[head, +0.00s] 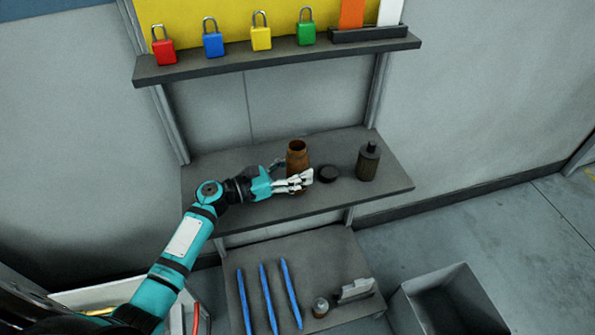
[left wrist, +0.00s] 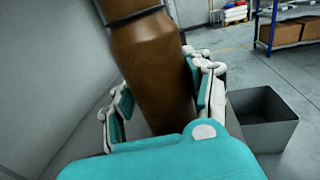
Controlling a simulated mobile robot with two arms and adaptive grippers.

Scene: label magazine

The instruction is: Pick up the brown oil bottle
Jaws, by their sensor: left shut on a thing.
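The brown oil bottle (head: 297,157) stands upright at the middle shelf, its round top open. My left gripper (head: 298,183) is in front of its lower part, fingers shut on it. In the left wrist view the brown bottle (left wrist: 158,75) fills the gap between the two fingers of the left gripper (left wrist: 160,100). The bottle's base is hidden, so I cannot tell whether it touches the shelf. My right gripper is not in view.
On the middle shelf (head: 235,160), a black round cap (head: 327,174) lies right of the bottle, and a dark bottle (head: 367,163) stands further right. A lower shelf (head: 330,250) holds blue sticks (head: 267,295). A grey bin (head: 400,306) stands on the floor.

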